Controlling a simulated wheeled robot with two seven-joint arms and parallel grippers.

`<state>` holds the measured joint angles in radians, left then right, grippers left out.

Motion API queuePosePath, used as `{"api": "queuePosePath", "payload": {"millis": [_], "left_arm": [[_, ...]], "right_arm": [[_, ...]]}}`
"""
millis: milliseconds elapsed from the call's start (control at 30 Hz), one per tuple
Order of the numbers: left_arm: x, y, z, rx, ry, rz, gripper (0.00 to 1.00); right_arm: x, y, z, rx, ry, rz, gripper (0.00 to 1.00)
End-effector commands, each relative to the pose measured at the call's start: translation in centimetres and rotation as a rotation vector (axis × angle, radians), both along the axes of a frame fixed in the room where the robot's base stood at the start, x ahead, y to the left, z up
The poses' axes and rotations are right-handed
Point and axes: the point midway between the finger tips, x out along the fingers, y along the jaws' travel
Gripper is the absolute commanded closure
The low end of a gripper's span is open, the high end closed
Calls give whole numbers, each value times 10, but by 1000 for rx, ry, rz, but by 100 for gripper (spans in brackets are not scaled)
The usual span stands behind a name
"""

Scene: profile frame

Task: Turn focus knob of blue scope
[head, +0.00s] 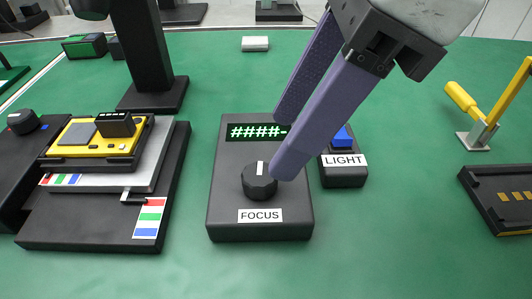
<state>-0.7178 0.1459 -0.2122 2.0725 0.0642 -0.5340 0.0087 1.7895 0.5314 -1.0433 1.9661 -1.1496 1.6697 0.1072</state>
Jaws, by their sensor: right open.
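The black focus box (226,222) stands on the green table with a small display of green marks and a label reading FOCUS. Its round black focus knob (259,184) has a white pointer mark facing the far side. My right gripper (282,143) comes in from the upper right with its two purple fingers apart, over the box. One fingertip appears just right of the knob; I cannot tell whether it touches. The other finger is farther back, beside the display's right end. My left gripper is out of view.
A scope stand (180,200) with a yellow board (85,150) is at the left. A LIGHT box (343,176) with a blue button stands close right of the focus box. A yellow-handled clamp (470,110) and a black tray (490,205) are at the right. The table front is clear.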

Motion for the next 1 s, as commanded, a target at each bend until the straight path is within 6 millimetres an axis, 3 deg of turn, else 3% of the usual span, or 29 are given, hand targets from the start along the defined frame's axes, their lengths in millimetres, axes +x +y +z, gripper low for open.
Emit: {"api": "queuePosePath", "payload": {"millis": [100,300,733,767,1000], "left_arm": [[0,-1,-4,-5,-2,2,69],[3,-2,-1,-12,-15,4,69],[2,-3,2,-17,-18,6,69],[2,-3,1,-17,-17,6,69],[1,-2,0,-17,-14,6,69]], "right_arm": [[0,9,-24,-2,3,3,50],[1,21,-51,-1,3,1,50],[2,26,-62,1,1,0,50],[2,26,-62,1,1,0,52],[2,26,-62,1,1,0,91]]}}
